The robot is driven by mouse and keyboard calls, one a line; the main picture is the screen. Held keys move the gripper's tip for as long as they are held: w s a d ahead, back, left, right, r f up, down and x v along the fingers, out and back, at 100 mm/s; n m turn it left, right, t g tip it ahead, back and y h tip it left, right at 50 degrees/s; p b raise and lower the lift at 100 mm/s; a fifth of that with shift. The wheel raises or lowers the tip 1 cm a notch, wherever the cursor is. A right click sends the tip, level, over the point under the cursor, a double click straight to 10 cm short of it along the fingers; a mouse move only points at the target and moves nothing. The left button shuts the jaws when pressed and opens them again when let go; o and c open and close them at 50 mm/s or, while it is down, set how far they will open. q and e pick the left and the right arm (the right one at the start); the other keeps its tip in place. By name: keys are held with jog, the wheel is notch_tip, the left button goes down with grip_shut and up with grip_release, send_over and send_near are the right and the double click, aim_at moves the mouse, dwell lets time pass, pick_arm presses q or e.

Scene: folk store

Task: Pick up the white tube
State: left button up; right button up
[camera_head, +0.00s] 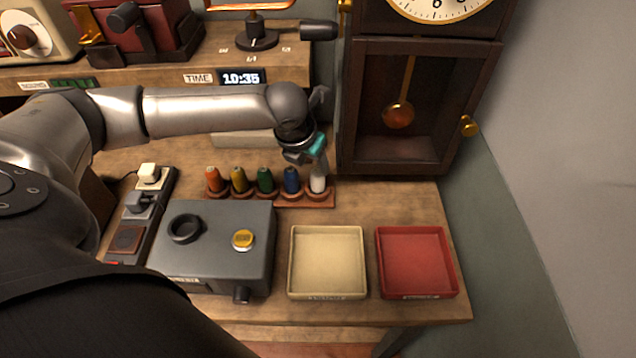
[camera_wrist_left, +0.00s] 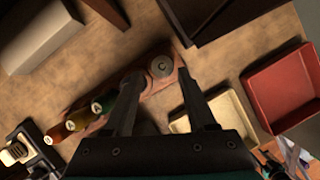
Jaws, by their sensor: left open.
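The white tube (camera_head: 318,183) stands upright at the right end of a reddish-brown rack (camera_head: 290,202) on the wooden table. Orange, yellow, green and blue tubes stand in the same rack to its left. My left gripper (camera_head: 316,160) points down just above the white tube. In the left wrist view the white tube's round top (camera_wrist_left: 161,66) lies between the tips of my open left gripper (camera_wrist_left: 162,76). No contact with the fingers is clear. The left finger partly covers the blue tube's place. My right gripper is not in view.
A grey box (camera_head: 215,225) with a dark ring and yellow knob stands in front of the rack. A cream tray (camera_head: 327,297) and a red tray (camera_head: 418,295) are empty at the front right. A pendulum clock (camera_head: 345,110) stands close behind the gripper, to the right.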

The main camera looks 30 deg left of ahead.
aim_at(316, 171)
pick_arm(q)
jog(key=shift+w+f, duration=0.25)
jog(key=shift+f, duration=0.7)
jog(key=b+x, duration=0.1)
jog(key=x, duration=0.3)
jog(key=shift+d+f, duration=0.1)
jog(key=shift+f, duration=0.2)
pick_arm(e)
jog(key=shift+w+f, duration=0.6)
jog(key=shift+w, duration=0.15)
pick_arm(q)
jog(key=shift+c, duration=0.3)
jog(key=c, duration=0.7)
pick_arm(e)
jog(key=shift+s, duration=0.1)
pick_arm(q)
jog(key=shift+r, duration=0.1)
